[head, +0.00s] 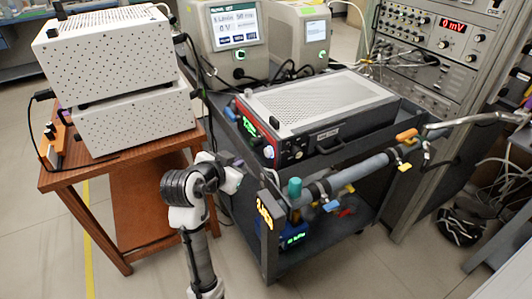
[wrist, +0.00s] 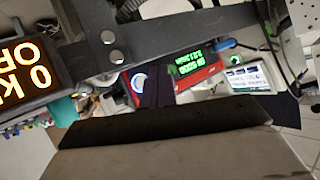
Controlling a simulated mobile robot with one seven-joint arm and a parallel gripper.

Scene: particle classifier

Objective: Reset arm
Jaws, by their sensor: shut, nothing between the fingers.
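My arm (head: 200,185) rises in front of the dark grey cart, between it and the wooden table, bent at its upper end. My gripper shows in the wrist view (wrist: 155,80) as dark fingers together beyond the large grey hand body. It is shut and empty. In the head view its fingertips are too small and dark to make out clearly against the cart. The fingers overlap the red-framed instrument in the wrist view; I cannot tell the distance, and no contact is clear.
The cart carries a silver-topped instrument (head: 315,100). A grey pipe (head: 355,170) with yellow valve handles runs along its front, beside an orange-lit display (head: 265,215). Two white perforated boxes (head: 110,55) stand on the wooden table (head: 75,180). Floor at the lower left is clear.

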